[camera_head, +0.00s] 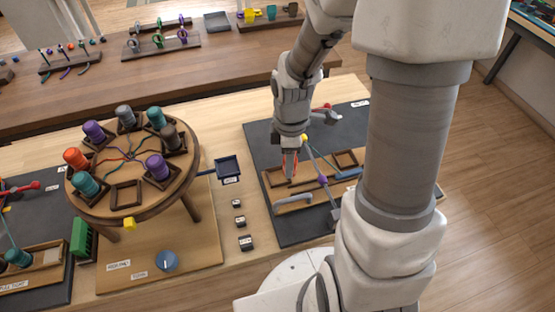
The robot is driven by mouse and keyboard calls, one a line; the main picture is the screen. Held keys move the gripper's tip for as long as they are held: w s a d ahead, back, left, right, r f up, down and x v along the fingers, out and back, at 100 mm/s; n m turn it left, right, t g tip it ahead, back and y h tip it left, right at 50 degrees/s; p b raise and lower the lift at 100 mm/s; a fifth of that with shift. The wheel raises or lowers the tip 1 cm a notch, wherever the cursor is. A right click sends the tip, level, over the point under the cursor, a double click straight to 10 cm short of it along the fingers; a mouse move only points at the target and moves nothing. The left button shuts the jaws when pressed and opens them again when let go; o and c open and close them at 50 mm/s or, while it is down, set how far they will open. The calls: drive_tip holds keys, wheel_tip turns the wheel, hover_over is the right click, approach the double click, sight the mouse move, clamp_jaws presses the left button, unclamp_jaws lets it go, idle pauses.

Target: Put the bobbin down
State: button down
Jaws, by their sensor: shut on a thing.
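My gripper (290,172) points down over the wooden tray (272,198) on the dark mat at the right of the table. It is shut on the bobbin, which the fingers mostly hide; a little red shows between them. I cannot tell whether the bobbin touches the tray. The round wooden stand (105,158) at left carries several bobbins in square holders, among them an orange bobbin (76,159), a grey bobbin (126,116) and a purple bobbin (157,167). A front holder (126,195) on the stand is empty. Cords run from the bobbins to its middle.
A small blue tray (228,167) stands between stand and mat. A blue knob (166,261) is in front. A second table (120,82) is behind.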

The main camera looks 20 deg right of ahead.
drive_tip(key=s+d+r+p, duration=0.1)
drive_tip(key=s+d+r, duration=0.3)
drive_tip(key=s+r, duration=0.15)
drive_tip(key=d+b, duration=0.3)
drive_tip(key=d, duration=1.7)
drive_tip(key=w+a+f, duration=0.2)
drive_tip(key=w, duration=0.1)
drive_tip(key=w+a+f, duration=0.2)
drive_tip(key=w+f, duration=0.1)
drive_tip(key=w+a+f+b, duration=0.1)
drive_tip(key=w+a+f, duration=0.1)
drive_tip(key=w, duration=0.1)
drive_tip(key=shift+f, duration=0.2)
drive_tip(key=shift+f+b, duration=0.4)
drive_tip(key=shift+f, duration=1.5)
drive_tip(key=shift+f+b, duration=0.3)
drive_tip(key=shift+f, duration=0.15)
drive_tip(key=shift+c, duration=2.2)
unclamp_jaws()
drive_tip(key=shift+r, duration=0.1)
